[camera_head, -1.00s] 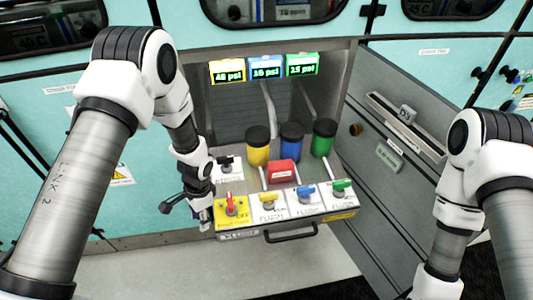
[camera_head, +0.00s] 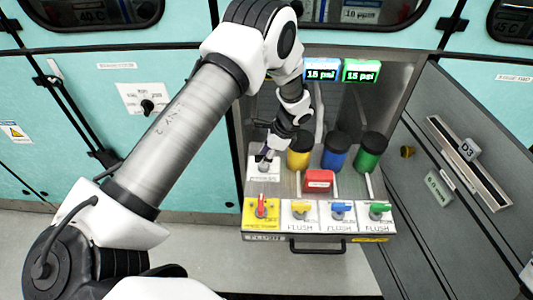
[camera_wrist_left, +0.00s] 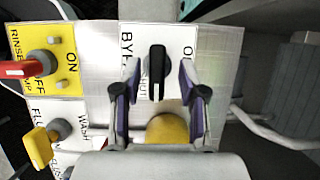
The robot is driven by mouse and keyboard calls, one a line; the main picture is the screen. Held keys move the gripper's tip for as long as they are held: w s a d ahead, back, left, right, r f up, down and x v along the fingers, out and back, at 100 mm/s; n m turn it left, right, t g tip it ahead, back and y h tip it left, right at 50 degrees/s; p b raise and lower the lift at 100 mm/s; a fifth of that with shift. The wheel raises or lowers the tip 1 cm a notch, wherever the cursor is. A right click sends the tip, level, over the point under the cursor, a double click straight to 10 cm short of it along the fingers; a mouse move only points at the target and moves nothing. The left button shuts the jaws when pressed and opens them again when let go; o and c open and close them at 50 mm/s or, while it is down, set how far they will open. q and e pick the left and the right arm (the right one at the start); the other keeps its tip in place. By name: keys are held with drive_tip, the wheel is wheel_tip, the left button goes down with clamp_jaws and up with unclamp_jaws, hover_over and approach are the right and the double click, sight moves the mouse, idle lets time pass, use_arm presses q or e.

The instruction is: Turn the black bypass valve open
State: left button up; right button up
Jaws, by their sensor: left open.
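The black bypass valve (camera_wrist_left: 157,70) has a bar handle on a white plate (camera_head: 263,172) at the left of the pulled-out drawer. In the left wrist view, the handle lies beside the printed word SHUT, and letters starting with O show at the plate's upper right. My left gripper (camera_head: 266,155) is over this plate. In the left wrist view its two open fingers (camera_wrist_left: 158,84) stand on either side of the handle, with a gap at each side. In the head view the gripper mostly hides the handle. My right gripper is out of view.
The yellow rinse plate with a red handle (camera_head: 261,205) is in front of the bypass plate. Flush valves with yellow (camera_head: 300,210), blue (camera_head: 341,210) and green (camera_head: 379,210) handles line the front. A yellow bottle (camera_head: 300,152) and a red block (camera_head: 319,181) stand close by.

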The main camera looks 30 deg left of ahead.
use_arm(q)
drive_tip(key=shift+s+r, duration=0.2)
drive_tip(key=shift+s, duration=0.05)
drive_tip(key=shift+c, duration=0.4)
clamp_jaws()
drive_tip(key=shift+f+n, duration=0.1)
drive_tip(key=shift+n, duration=0.4)
drive_tip(key=n+g+h, duration=0.1)
drive_tip(key=n, duration=0.2)
drive_tip(key=shift+n+b, duration=0.3)
drive_tip(key=shift+b, duration=0.1)
drive_tip(key=n+h, duration=0.1)
drive_tip(key=n, duration=0.1)
drive_tip(key=n+g+h, duration=0.1)
drive_tip(key=n, duration=0.1)
drive_tip(key=shift+a+n, duration=0.15)
drive_tip(key=shift+n, duration=0.15)
drive_tip(key=n+h, duration=0.1)
drive_tip(key=n, duration=0.3)
drive_tip(key=shift+a+h, duration=0.1)
drive_tip(key=shift+h, duration=0.3)
drive_tip(key=n+h, duration=0.1)
drive_tip(key=n, duration=0.3)
drive_tip(key=shift+n, duration=0.3)
drive_tip(key=shift+n+h, duration=0.3)
